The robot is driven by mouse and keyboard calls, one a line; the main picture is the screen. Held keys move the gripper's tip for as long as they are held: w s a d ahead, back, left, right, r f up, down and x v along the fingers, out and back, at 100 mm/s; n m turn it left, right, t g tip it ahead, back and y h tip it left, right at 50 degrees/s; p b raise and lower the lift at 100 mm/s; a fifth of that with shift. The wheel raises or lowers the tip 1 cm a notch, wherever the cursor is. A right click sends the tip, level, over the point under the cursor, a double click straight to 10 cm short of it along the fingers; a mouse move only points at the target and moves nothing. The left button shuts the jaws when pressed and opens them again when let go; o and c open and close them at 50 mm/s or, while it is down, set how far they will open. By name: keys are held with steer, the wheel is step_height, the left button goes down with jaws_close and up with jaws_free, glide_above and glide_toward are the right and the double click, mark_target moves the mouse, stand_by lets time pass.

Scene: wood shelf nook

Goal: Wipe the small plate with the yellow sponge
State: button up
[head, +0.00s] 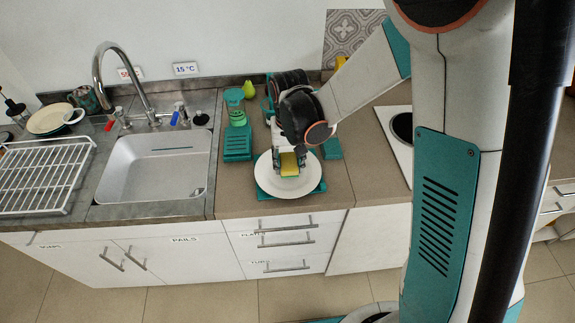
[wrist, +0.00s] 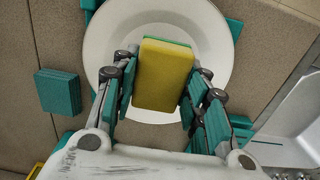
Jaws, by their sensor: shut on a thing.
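The yellow sponge (head: 289,163) with a green layer is between the fingers of my gripper (head: 289,158), above the middle of the white plate. In the wrist view, my gripper (wrist: 161,85) is shut on the sponge (wrist: 163,75), with a teal finger pad on either side. The small white plate (head: 270,181) lies on a teal mat (head: 262,194) on the counter. The plate's rim (wrist: 100,38) shows around the sponge in the wrist view. I cannot tell whether the sponge touches the plate.
A sink (head: 150,170) and a wire dish rack (head: 40,180) are to the left. A teal holder (head: 237,145) and a green bottle (head: 235,108) stand left of the plate. A teal block (wrist: 58,91) lies beside the plate in the wrist view. A white hob (head: 393,125) is at right.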

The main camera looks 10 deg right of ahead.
steer(key=shift+r+p, duration=1.25)
steer(key=shift+r, duration=1.1)
